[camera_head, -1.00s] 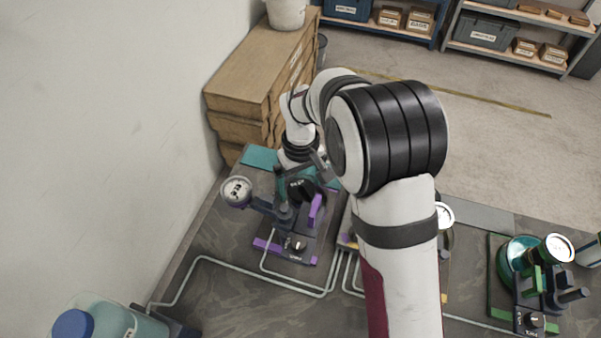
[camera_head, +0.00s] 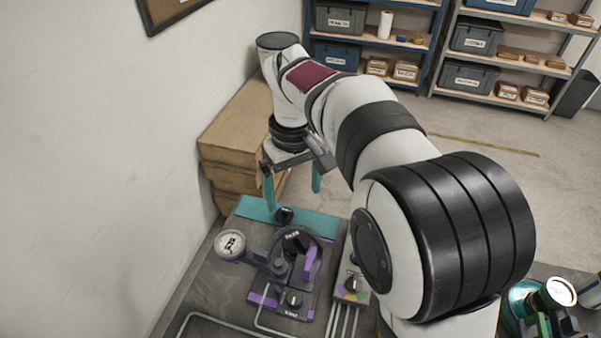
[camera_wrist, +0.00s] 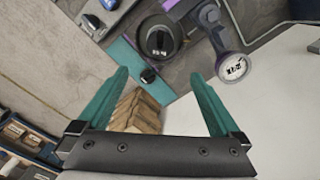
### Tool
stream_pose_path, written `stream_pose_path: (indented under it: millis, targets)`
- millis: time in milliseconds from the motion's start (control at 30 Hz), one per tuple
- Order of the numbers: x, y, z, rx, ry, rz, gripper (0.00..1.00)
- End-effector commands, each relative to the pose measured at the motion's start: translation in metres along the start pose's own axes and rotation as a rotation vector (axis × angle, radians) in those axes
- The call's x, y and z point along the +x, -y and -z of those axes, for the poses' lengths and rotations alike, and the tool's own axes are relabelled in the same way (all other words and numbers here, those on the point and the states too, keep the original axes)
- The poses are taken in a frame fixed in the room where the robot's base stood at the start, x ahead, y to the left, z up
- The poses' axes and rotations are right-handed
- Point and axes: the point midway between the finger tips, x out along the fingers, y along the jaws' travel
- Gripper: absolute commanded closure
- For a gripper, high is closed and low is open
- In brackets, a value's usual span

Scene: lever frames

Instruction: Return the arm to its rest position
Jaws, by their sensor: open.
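My gripper (camera_head: 293,190) is open and empty, its two teal fingers pointing down above the far end of the workbench. In the wrist view my gripper (camera_wrist: 158,100) also shows spread fingers with nothing between them. Below it is a teal strip (camera_head: 322,222) with a small black knob (camera_head: 284,215). Nearer stands the purple-marked lever station (camera_head: 268,298) with a purple handle (camera_head: 310,263) and a round white gauge (camera_head: 230,245) at its left. My gripper is apart from all of these. My own arm hides much of the bench's middle and right.
A white wall (camera_head: 90,150) runs along the left. Stacked wooden crates (camera_head: 233,135) stand behind the bench. Shelves (camera_head: 375,50) with bins line the back. A green station (camera_head: 552,322) with a gauge is at the lower right. Open floor (camera_head: 480,165) lies beyond the bench.

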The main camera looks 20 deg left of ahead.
Motion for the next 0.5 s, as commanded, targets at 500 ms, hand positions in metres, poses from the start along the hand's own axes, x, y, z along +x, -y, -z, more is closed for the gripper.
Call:
stream_pose_path:
  millis: [500]
  targets:
    - [-0.007,-0.002,-0.262,1.035,-0.010,0.135,0.00]
